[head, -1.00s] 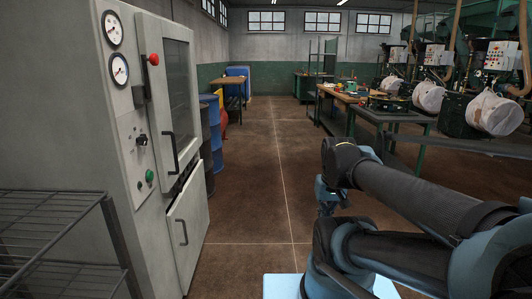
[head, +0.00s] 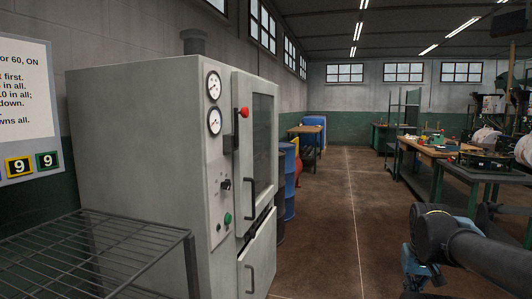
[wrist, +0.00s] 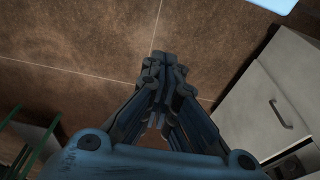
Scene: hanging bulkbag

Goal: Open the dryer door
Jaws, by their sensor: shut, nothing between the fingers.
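The dryer (head: 150,130) is a tall grey cabinet at the left of the head view. Its upper door (head: 262,160) has a dark window and a black vertical handle (head: 250,198), and looks closed. A red-knobbed lever (head: 243,112) sits at that door's left edge. A lower door (head: 258,268) has its own handle; a dark gap shows above it. My gripper (wrist: 160,62) is shut and empty over the floor in the wrist view, apart from the dryer. A grey dryer front with a handle (wrist: 280,113) shows at right there.
A wire rack (head: 90,255) stands in front of the dryer at lower left. Gauges, a black knob and a green button (head: 228,218) are on its side panel. Barrels (head: 288,180) stand beyond it. Workbenches (head: 430,155) line the right. The aisle floor (head: 335,220) is clear.

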